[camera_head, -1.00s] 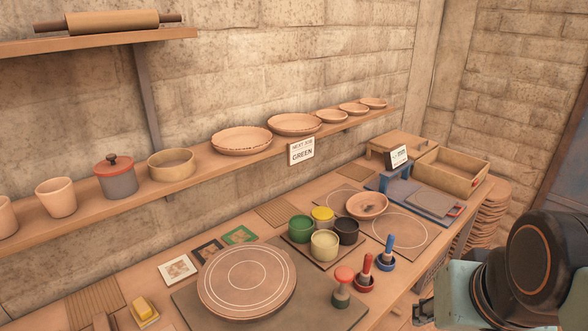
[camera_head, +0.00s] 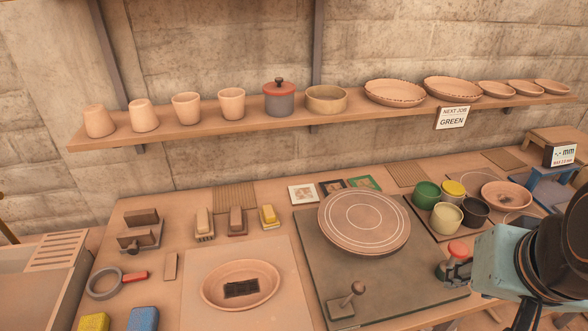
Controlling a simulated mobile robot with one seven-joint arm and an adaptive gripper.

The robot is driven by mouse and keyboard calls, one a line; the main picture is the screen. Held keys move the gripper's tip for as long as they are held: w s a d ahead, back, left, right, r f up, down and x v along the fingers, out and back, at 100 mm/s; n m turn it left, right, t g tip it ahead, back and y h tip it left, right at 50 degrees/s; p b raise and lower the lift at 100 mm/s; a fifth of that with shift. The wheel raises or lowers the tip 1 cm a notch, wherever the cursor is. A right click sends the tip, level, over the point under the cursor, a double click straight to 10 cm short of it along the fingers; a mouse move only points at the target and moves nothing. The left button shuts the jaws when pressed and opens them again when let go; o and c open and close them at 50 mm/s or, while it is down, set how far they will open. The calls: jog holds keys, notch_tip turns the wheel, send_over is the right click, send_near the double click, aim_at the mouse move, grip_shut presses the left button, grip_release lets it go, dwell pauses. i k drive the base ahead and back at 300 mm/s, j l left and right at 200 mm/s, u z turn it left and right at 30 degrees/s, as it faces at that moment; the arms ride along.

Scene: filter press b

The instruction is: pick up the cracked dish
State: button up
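Several clay dishes are in view, and I cannot tell for certain which is cracked. An oval dish (camera_head: 212,291) with a dark rectangular patch inside lies on a pale board at the front. A round dish (camera_head: 506,190) sits on the bench at the right, behind my arm. Two wide dishes with uneven, speckled rims, one on the left (camera_head: 394,93) and one on the right (camera_head: 452,89), stand on the shelf.
The wall shelf (camera_head: 200,132) also holds cups, a red-lidded jar (camera_head: 279,99) and smaller dishes. A round wheel disc (camera_head: 364,222) lies on a dark board. Paint pots (camera_head: 445,217), sponges (camera_head: 143,319) and a ring-shaped tool (camera_head: 104,283) crowd the bench.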

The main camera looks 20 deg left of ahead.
aim_at(244, 284)
jog(key=u, duration=1.75)
jog(key=i+j, duration=0.15)
jog(key=j, duration=0.2)
jog(key=i+j, duration=0.15)
jog(key=j, duration=0.2)
jog(key=i+j, duration=0.1)
jog(key=j, duration=0.25)
jog(key=i+j, duration=0.15)
jog(key=j, duration=0.15)
jog(key=z, duration=0.05)
